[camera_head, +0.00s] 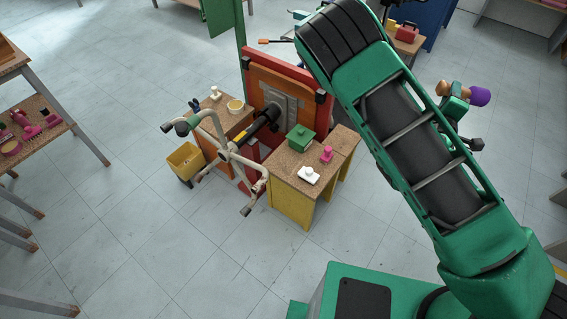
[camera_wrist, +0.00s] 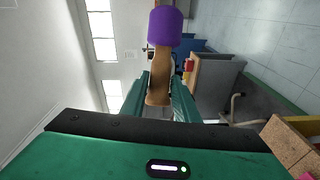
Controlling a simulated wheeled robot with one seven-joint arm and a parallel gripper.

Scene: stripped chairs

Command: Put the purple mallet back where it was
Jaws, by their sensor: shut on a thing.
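The purple mallet has a purple head (camera_head: 480,96) and a tan wooden handle. In the wrist view its head (camera_wrist: 165,27) is at the top, and the handle (camera_wrist: 160,75) runs down between the fingers. My gripper (camera_wrist: 159,98) is shut on the handle, with green fingers on both sides. In the head view my gripper (camera_head: 455,98) is at the right, beyond my arm, holding the mallet up in the air with its head to the right. My arm hides part of the floor and furniture behind it.
A stripped chair's starred base (camera_head: 225,148) juts out in front of an orange panel (camera_head: 285,88). A yellow bench (camera_head: 290,205) bears a green box (camera_head: 300,138) and small white and pink things. A yellow bin (camera_head: 186,160) stands left.

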